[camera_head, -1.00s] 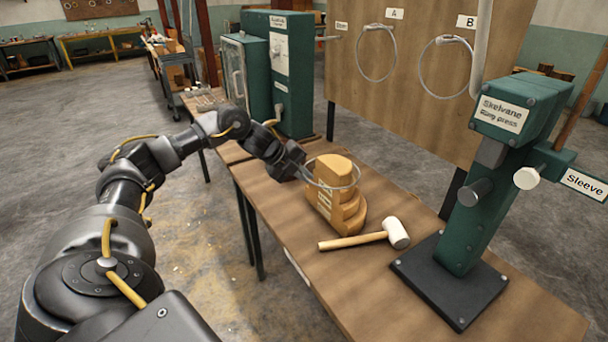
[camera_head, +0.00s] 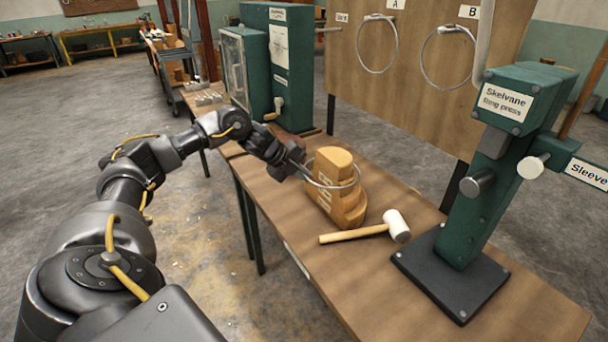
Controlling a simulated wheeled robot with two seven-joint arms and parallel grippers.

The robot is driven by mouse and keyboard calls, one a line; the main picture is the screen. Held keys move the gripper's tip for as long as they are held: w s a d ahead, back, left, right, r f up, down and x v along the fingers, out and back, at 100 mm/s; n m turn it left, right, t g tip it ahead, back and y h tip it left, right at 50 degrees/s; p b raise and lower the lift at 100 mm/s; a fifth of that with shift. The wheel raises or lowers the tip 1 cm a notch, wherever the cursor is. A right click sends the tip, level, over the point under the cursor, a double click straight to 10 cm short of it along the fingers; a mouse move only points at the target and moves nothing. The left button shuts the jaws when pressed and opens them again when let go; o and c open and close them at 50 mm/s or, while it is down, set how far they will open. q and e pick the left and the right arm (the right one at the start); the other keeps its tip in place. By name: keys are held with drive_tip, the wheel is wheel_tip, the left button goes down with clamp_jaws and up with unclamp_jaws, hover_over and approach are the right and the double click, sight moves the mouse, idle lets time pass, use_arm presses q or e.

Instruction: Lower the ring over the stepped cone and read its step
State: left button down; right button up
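The stepped wooden cone (camera_head: 337,187) stands on the workbench, its steps widening toward the bottom. A thin metal ring (camera_head: 352,180) sits around its upper part, a little below the top. My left gripper (camera_head: 300,168) is at the left of the cone and appears shut on the near-left side of the ring; the fingertips are small and dark. Marks on the cone's face are too small to read. My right gripper is not in view.
A white-headed mallet (camera_head: 396,226) lies on the workbench (camera_head: 360,285) in front of the cone. The green ring press (camera_head: 490,180) stands at the right. Two larger rings (camera_head: 378,45) hang on the board behind, under labels A and B. A green cabinet (camera_head: 283,75) stands behind my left gripper.

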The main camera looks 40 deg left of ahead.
use_arm(q)
drive_tip(key=shift+f, duration=0.1)
drive_tip(key=shift+f+b, duration=1.4)
drive_tip(key=shift+f, duration=0.05)
drive_tip(key=shift+f+b, duration=0.5)
drive_tip(key=shift+f, duration=0.35)
drive_tip(key=c, duration=1.6)
unclamp_jaws()
drive_tip(key=shift+o, duration=0.4)
drive_tip(key=o, duration=0.5)
drive_tip(key=shift+c, duration=0.2)
